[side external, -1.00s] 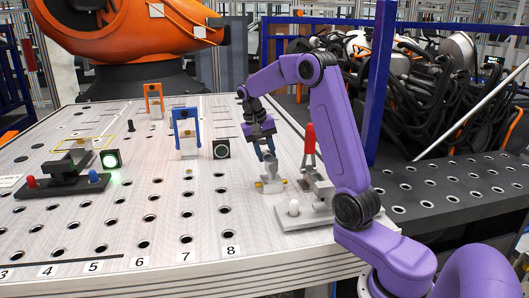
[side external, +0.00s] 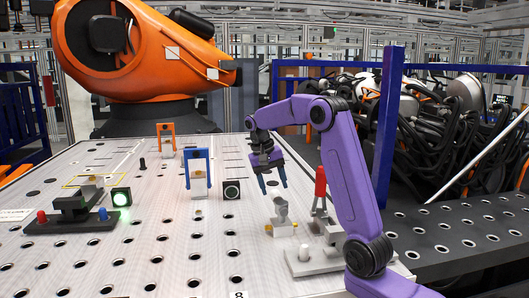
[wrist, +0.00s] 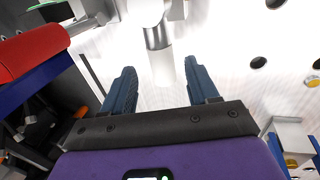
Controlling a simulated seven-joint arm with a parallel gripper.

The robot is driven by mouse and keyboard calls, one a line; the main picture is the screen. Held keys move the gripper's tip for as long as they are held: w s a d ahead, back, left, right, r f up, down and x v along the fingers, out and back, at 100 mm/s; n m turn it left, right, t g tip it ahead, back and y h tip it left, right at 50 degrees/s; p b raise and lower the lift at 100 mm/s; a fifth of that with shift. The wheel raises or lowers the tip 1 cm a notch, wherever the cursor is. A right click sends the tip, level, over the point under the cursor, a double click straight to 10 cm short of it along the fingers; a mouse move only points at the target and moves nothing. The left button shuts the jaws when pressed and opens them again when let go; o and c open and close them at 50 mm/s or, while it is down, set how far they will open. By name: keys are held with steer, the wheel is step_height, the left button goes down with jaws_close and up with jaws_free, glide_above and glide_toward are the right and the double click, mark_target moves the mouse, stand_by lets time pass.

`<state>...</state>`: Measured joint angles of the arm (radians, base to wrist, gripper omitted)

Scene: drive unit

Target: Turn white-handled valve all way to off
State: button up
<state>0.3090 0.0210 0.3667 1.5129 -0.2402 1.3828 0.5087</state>
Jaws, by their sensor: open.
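A small grey-white valve-like fitting (side external: 281,209) stands on a pale block with yellow ends (side external: 281,229), in the right half of the perforated table. I take it to be the white-handled valve; its handle's setting is too small to read. My gripper (side external: 273,188) is open and empty above it, blue fingers spread and pointing down, apart from it in the side view. In the wrist view my open fingers (wrist: 164,88) flank a gap; a white part with a shiny metal neck (wrist: 158,38) lies beyond, between and above the fingertips.

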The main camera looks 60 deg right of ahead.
steer(key=v, duration=1.3)
steer(key=shift+r, duration=0.3)
steer(key=shift+w, duration=0.1)
steer(key=s+a+f+n+t, duration=0.1)
steer(key=s+a+f+n, duration=0.25)
steer(key=a, duration=0.35)
steer(key=s+a+f+n, duration=0.2)
steer(key=s+a+n, duration=0.1)
steer(key=a+n, duration=0.3)
steer(key=s+a+f+n+t, duration=0.1)
steer(key=s+a+f+n, duration=0.2)
steer(key=a, duration=0.6)
steer(key=s+f+n+y, duration=0.1)
steer(key=s+f+n, duration=0.2)
steer(key=s, duration=0.4)
steer(key=s+a+f+n, duration=0.1)
steer(key=s+f+n, duration=0.2)
steer(key=s, duration=0.5)
steer(key=s+f+n+y, duration=0.1)
steer(key=s+f+n, duration=0.2)
steer(key=s+f, duration=0.2)
steer(key=s, duration=0.3)
steer(key=shift+a+y, duration=0.15)
steer(key=shift+y, duration=0.15)
